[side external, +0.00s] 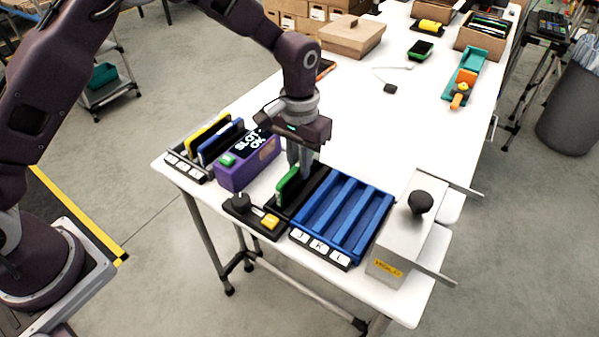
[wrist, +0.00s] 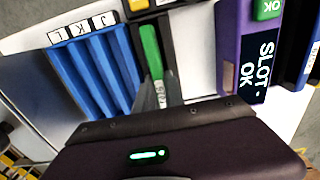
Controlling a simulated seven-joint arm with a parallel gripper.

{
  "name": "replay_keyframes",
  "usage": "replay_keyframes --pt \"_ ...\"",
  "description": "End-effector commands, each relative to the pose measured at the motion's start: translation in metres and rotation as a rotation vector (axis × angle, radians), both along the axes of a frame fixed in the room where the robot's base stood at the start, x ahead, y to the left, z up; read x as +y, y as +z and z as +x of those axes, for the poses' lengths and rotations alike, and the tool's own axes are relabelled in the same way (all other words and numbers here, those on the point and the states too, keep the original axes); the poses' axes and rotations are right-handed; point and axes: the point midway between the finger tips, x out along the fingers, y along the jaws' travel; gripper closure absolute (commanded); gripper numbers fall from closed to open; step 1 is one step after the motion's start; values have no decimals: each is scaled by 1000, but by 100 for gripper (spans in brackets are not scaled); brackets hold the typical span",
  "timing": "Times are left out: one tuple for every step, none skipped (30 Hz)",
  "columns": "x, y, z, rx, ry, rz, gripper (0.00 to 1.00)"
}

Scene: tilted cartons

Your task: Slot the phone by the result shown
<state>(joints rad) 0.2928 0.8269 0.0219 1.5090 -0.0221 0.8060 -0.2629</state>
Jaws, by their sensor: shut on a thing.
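A green phone (side external: 288,184) stands on edge in a black single-slot dock (side external: 318,185); in the wrist view the phone (wrist: 151,48) is upright between the dock's walls. My gripper (side external: 299,165) is shut on the phone from above, with its fingers down at the dock. The purple box (side external: 233,177) left of the dock has a display (wrist: 262,65) reading "SLOT OK" and a green light or button (wrist: 268,8). The blue rack (side external: 347,210) right of the dock has empty slots labelled J, K and L. The left rack (side external: 187,168) holds yellow and blue phones.
A grey metal box (side external: 408,235) with a black knob stands at the right. Cartons (side external: 352,37) and an orange-and-teal item (side external: 464,82) lie farther back. The table's middle is mostly clear.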

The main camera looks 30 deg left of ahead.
Motion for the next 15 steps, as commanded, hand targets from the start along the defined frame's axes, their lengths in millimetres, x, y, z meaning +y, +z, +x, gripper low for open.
replay_keyframes --pt "-1 14 1 -6 0 -2 100" --pt "-1 22 2 -7 0 -2 100" --pt "-1 33 2 -7 0 -2 100" --pt "-1 41 1 -7 0 -2 100" --pt "0 48 1 -5 0 -2 100" --pt "-1 57 1 -6 0 -2 100" --pt "-1 63 1 -6 0 -2 100" --pt "-1 68 1 -3 0 -2 100" --pt "-3 72 1 -3 -1 -2 100" --pt "-8 72 1 -2 -3 -1 100" --pt "-14 70 1 0 -5 -1 100" --pt "-24 66 1 0 -5 -1 100" --pt "-33 62 1 1 -7 0 100" --pt "-40 57 1 1 -6 0 100" --pt "-50 51 1 2 -6 0 100"
